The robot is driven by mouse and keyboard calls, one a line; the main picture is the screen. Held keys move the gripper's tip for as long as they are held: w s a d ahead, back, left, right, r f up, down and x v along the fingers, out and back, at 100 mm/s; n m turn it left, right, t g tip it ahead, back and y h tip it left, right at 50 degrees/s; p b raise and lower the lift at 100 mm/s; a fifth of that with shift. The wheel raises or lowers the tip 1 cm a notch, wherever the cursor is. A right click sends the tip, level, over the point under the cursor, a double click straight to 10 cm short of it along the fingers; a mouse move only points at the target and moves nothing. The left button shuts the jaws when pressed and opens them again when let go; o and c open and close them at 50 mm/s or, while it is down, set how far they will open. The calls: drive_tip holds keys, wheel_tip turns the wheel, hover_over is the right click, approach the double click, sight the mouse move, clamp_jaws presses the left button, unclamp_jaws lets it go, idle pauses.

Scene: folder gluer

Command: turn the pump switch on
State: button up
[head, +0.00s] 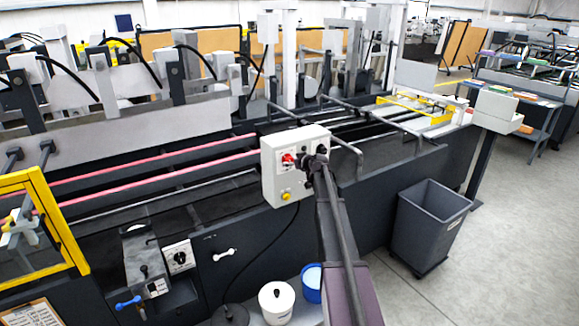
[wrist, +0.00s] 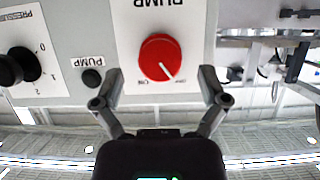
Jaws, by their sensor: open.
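The pump switch is a round red knob (wrist: 160,58) on a white plate marked PUMP, seen upside down in the wrist view. Its white pointer line slants toward the lower right, at the small label on that side, which looks like OFF; the other label looks like ON. In the head view the red switch (head: 288,159) is on the front of a pale control box (head: 281,183). My gripper (wrist: 160,84) is open and empty, with its fingertips to either side of the knob in the picture. No contact shows. In the head view my gripper (head: 315,160) is just right of the switch.
A black pressure knob (wrist: 14,67) and a small black pump part (wrist: 92,77) are left of the switch in the wrist view. A yellow button (head: 286,196) is low on the box. A grey bin (head: 428,225) stands right of my arm; floor beyond it is clear.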

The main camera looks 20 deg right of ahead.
drive_tip(key=shift+b+x, duration=0.35)
drive_tip(key=shift+x, duration=1.05)
drive_tip(key=c, duration=1.1)
